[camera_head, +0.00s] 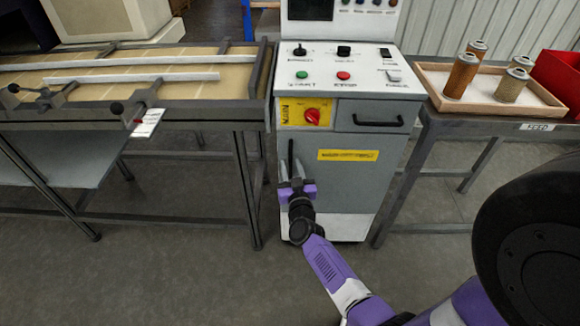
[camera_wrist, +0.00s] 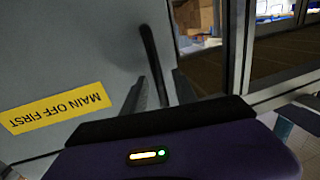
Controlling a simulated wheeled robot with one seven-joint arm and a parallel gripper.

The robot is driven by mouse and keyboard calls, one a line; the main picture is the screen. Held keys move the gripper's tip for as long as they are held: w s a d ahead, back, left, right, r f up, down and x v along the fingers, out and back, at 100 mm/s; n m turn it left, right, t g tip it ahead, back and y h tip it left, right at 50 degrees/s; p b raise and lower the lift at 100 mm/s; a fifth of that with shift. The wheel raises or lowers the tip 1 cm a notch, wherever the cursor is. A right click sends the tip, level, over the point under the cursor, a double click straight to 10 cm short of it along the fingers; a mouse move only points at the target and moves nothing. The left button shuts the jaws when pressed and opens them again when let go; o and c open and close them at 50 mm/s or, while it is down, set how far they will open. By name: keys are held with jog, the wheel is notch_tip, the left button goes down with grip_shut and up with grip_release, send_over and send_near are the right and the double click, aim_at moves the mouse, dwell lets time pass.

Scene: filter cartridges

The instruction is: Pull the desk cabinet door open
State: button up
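The desk cabinet (camera_head: 340,130) is grey, and its lower door (camera_head: 350,185) appears shut, with a yellow label (camera_head: 347,155) on it. A vertical black bar handle (camera_head: 290,158) sits near the door's left edge. My gripper (camera_head: 297,180) is in front of the door at the handle's lower part. In the wrist view, the two fingers (camera_wrist: 160,92) stand apart on either side of the handle (camera_wrist: 150,55), with gaps visible. The handle's lower end is hidden by my gripper. I cannot tell how deep the handle lies between the fingers.
A drawer (camera_head: 376,117) with a black pull and a red knob (camera_head: 312,115) are above the door. A frame table (camera_head: 245,150) stands close on the left. On the right, a bench holds a wooden tray (camera_head: 430,75) of cartridges. The floor in front is clear.

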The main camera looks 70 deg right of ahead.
jog(key=shift+w+d, duration=0.3)
jog(key=shift+d, duration=0.15)
grip_shut()
dwell(1.2)
